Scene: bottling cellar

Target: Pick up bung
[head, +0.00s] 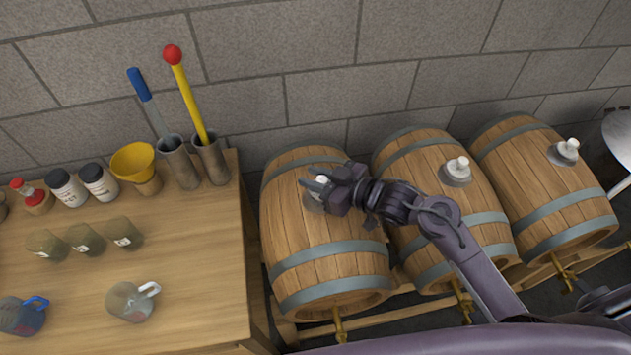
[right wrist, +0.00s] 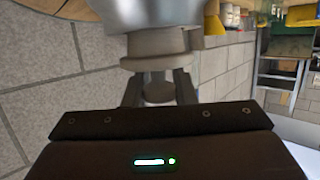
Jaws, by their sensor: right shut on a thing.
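My right gripper (head: 322,190) is at the top of the left barrel (head: 325,245), with its fingers shut on that barrel's white bung (head: 320,181). The gripper hides part of the bung and of the pale collar around it. In the right wrist view, the two dark fingers (right wrist: 158,90) stand on either side of the greyish bung (right wrist: 158,70), which is in shade. I cannot tell whether the bung is still seated or lifted slightly. My left gripper is not in view.
The middle barrel (head: 415,165) and right barrel (head: 525,155) each carry a white bung on top. A wooden table (head: 195,270) on the left holds jars, a yellow funnel (head: 135,160), two upright tubes with tools, and jugs. A block wall stands close behind the barrels.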

